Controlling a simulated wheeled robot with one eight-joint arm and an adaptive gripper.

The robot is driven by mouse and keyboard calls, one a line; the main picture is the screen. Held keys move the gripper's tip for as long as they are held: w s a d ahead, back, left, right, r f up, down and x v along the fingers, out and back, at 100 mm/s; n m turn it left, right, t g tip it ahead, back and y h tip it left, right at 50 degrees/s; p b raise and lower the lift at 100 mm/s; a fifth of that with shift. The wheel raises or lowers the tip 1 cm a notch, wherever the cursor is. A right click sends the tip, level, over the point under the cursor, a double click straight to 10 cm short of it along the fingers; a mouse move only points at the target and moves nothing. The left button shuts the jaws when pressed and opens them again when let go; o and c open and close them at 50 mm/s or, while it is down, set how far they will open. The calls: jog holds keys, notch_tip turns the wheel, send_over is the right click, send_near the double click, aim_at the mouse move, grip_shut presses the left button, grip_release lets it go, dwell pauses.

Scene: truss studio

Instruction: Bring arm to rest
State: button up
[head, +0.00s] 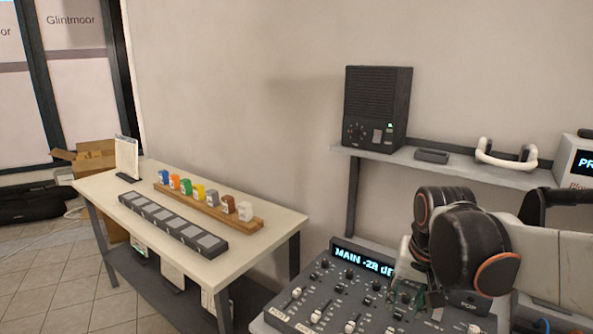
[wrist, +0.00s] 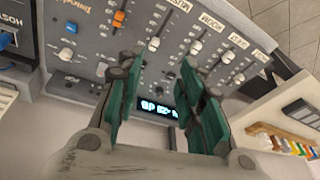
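My arm comes in from the right in the head view, with its dark joints over the right part of the mixing console (head: 350,290). My gripper (wrist: 163,95) shows in the wrist view with its two green-padded fingers spread apart and nothing between them. The console also shows in the wrist view (wrist: 130,50), with its faders, an orange knob and a lit display (wrist: 157,108) seen between the fingers. In the head view the gripper is mostly hidden behind the arm. I cannot tell whether its fingertips touch the console.
A grey shelf (head: 395,155) holds a black speaker (head: 377,107), close behind the arm. A white table (head: 255,240) at left carries a wooden rack (head: 190,205) of several colored items and a dark slotted tray (head: 165,222). The tiled floor (head: 50,275) at left is open.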

jog(key=s+a+n+t, duration=0.2)
jog(key=s+n+t, duration=0.2)
jog(key=s, duration=0.9)
jog(key=shift+a, duration=0.25)
jog(key=shift+r, duration=0.1)
dwell(2.0)
